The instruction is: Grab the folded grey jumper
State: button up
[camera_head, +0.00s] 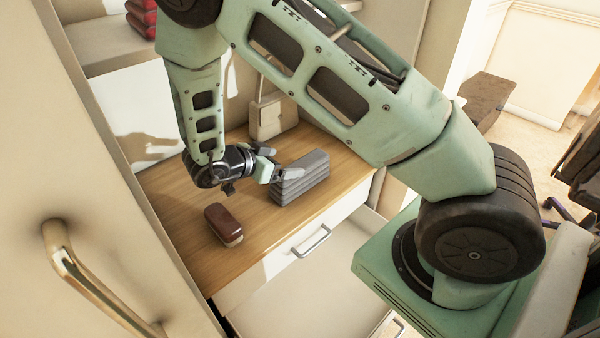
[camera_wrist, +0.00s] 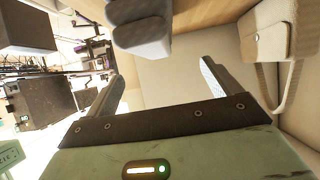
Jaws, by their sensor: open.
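The folded grey jumper (camera_head: 303,180) is a thick ribbed stack on the wooden top of the unit, right of centre. It also shows at the top of the wrist view (camera_wrist: 140,32), partly cut off by the frame edge. My gripper (camera_head: 284,162) is open beside the jumper's left end in the head view, with one finger overlapping it in the picture. In the wrist view my gripper (camera_wrist: 160,66) has its fingers wide apart with nothing between them. The jumper lies beyond the fingertips there. I cannot tell whether a finger touches it.
A cream bag (camera_head: 268,117) with a strap stands behind the jumper. A dark red-brown case (camera_head: 223,225) lies nearer the front of the wooden top (camera_head: 180,203). A drawer handle (camera_head: 312,242) is below the edge. A tall door with a brass handle (camera_head: 75,270) is at left.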

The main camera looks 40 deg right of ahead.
aim_at(299, 163)
jog(key=p+x, duration=0.1)
jog(key=x, duration=0.7)
jog(key=shift+a+f+p, duration=0.2)
jog(key=shift+f+p, duration=0.1)
jog(key=shift+p, duration=0.05)
jog(key=c, duration=1.3)
